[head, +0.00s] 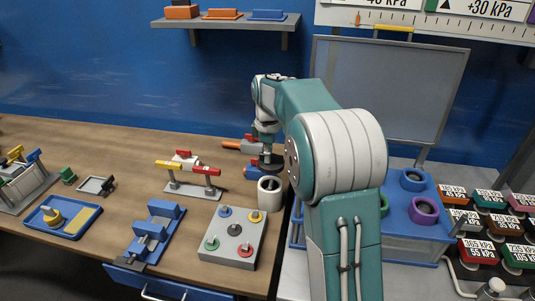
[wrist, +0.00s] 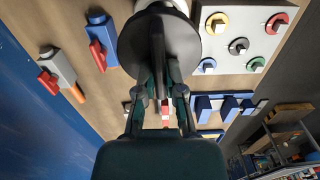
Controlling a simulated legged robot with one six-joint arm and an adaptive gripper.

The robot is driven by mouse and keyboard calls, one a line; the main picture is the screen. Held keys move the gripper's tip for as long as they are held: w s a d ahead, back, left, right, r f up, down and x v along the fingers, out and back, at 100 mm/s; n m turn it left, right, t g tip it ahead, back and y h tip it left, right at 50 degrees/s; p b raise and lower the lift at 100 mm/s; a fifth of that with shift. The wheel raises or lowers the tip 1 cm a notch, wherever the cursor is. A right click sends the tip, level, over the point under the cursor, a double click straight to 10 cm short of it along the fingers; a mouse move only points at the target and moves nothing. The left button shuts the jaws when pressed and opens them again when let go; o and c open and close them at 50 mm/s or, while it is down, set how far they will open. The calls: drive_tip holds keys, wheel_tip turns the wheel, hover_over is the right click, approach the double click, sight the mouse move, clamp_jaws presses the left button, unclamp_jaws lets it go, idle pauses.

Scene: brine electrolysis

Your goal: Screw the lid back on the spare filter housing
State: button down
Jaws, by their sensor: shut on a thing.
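The lid (head: 270,163) is a dark round disc. My gripper (head: 267,146) is shut on it and holds it level above the housing. In the wrist view, the fingers (wrist: 158,88) are closed on the upright grip of the lid (wrist: 185,45). The spare filter housing (head: 270,195) is a short white cylinder standing on the wooden bench, with its dark open top showing below the lid. A gap shows between lid and housing in the head view. In the wrist view the lid hides most of the white housing (wrist: 178,4).
A grey panel with coloured knobs (head: 226,252) stands close in front of the housing. A valve stand with yellow and red handles (head: 195,190) is to the left. Red-handled orange and blue fittings (head: 245,145) lie just behind. A blue tray rack (head: 405,230) stands right.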

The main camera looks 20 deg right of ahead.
sight(267, 166)
drive_tip(key=shift+a+f, duration=0.15)
drive_tip(key=shift+f, duration=0.8)
drive_tip(key=shift+a+f, duration=0.1)
drive_tip(key=shift+f, duration=0.85)
drive_tip(key=shift+d+f, duration=0.15)
drive_tip(key=shift+f, duration=0.4)
drive_tip(key=shift+f, duration=0.8)
idle(0.7)
drive_tip(key=m, duration=0.3)
drive_tip(key=shift+w+m, duration=0.1)
drive_tip(key=shift+m, duration=0.2)
drive_tip(key=shift+d+m, duration=0.15)
drive_tip(key=shift+m, duration=0.95)
